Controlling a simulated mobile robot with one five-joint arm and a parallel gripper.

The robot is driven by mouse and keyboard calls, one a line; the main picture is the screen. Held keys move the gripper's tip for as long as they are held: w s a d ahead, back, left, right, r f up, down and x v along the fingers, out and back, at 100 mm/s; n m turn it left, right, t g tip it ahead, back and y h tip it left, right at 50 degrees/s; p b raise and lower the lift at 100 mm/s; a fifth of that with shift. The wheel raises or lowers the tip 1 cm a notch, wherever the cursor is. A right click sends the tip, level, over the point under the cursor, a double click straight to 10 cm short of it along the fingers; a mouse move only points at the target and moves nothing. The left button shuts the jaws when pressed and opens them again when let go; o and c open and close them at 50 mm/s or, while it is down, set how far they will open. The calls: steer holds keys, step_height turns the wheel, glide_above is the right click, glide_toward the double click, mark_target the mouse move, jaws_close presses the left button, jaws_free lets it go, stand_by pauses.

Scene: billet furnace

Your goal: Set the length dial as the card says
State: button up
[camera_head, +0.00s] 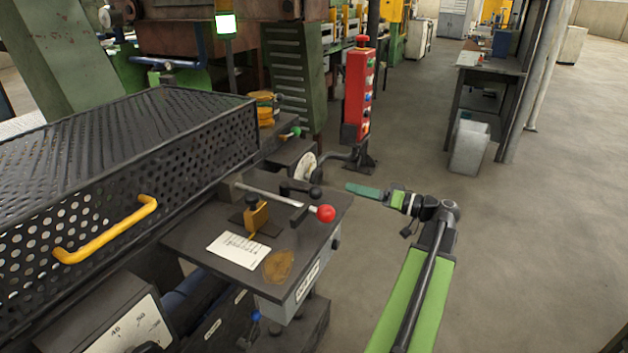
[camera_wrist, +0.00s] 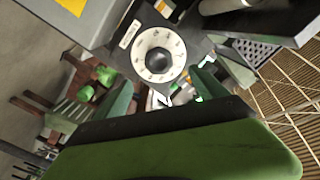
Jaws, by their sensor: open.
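A round white dial (camera_head: 304,166) with marks around its rim faces my arm beyond the dark bench top.
A lever with a red ball (camera_head: 326,213) crosses the bench top (camera_head: 205,227). A yellow block (camera_head: 256,216) stands by the card. A perforated guard (camera_head: 120,165) fills the left. A red control post (camera_head: 358,95) stands behind the dial.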

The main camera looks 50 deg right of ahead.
mark_target(319, 180)
steer(key=x, duration=1.3)
steer(key=shift+w, duration=0.45)
